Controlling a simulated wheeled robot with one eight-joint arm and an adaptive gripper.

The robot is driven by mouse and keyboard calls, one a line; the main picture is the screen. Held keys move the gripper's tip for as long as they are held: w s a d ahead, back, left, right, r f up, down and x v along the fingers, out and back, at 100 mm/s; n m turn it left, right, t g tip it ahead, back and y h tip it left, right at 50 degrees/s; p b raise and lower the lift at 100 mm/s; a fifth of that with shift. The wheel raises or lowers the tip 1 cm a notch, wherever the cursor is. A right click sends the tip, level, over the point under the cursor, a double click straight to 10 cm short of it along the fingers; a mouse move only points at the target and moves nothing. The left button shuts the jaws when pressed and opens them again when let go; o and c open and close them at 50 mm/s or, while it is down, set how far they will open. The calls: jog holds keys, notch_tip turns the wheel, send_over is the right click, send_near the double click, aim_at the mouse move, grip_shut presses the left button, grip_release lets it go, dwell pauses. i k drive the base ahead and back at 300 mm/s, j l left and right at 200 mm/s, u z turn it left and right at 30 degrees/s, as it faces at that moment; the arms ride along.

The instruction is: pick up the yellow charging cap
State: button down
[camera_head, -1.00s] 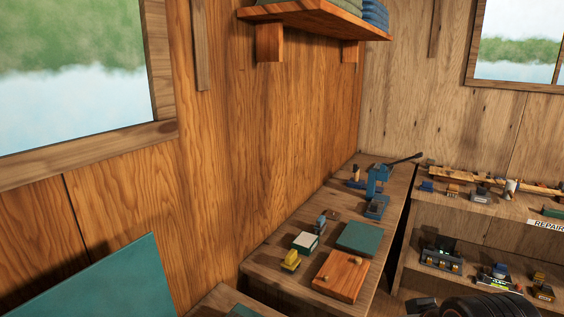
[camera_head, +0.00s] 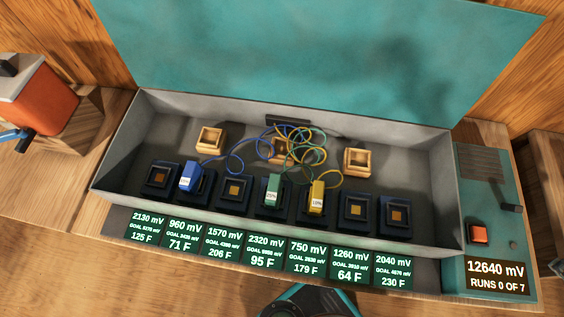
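The yellow charging cap (camera_head: 318,194) stands upright on a dark square socket, right of the middle in the front row of an open grey case (camera_head: 400,185). A white label is on its front, and a yellow wire runs up from it to a tangle of wires. A green cap (camera_head: 273,187) stands to its left. A blue cap (camera_head: 192,175) stands farther left. Only a teal and black part of my arm shows at the bottom edge. My gripper's fingers do not show.
The case's teal lid (camera_head: 320,60) stands open behind. Three wooden blocks (camera_head: 357,160) sit in its back part. Green displays (camera_head: 306,258) line the front. A teal control box (camera_head: 484,200) with an orange button stands at right. An orange box (camera_head: 55,95) is at left.

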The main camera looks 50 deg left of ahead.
aim_at(315, 199)
jog(key=j+u, duration=0.1)
jog(key=u, duration=1.8)
jog(key=k+j, duration=0.2)
jog(key=j, duration=0.15)
jog(key=k+j+u, duration=0.1)
jog(key=j, duration=0.25)
jog(key=k, duration=0.05)
